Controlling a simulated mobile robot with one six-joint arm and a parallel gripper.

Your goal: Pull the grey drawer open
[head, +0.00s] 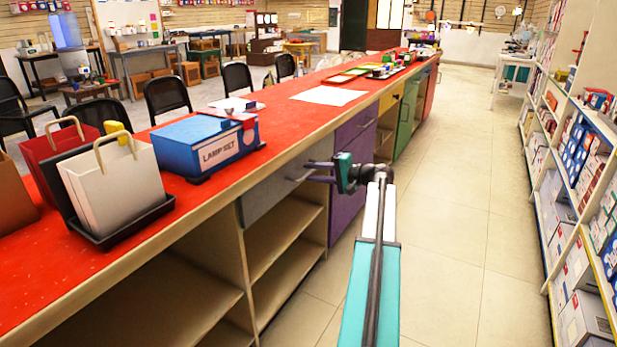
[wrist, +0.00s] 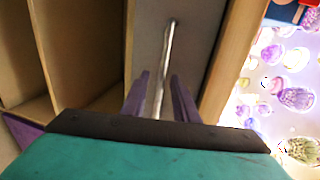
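The grey drawer (head: 268,198) sits under the red countertop and looks shut, its front about flush with the unit. Its front also fills the middle of the wrist view (wrist: 196,48). A thin metal bar handle (wrist: 168,48) runs along it; part of the handle (head: 299,177) also shows in the head view. My gripper (head: 318,171) is at the drawer's right part. In the wrist view, its two purple fingers (wrist: 160,78) are apart, with the handle running between them. A gap shows on each side of the bar. Whether the fingertips touch the drawer front is unclear.
Open shelves (head: 285,245) lie below the drawer, and a purple cabinet (head: 345,195) stands to its right. A blue box (head: 205,145) and a white bag (head: 112,185) stand on the red counter (head: 290,118). The aisle floor (head: 450,220) is clear; stocked shelves (head: 575,170) line its right.

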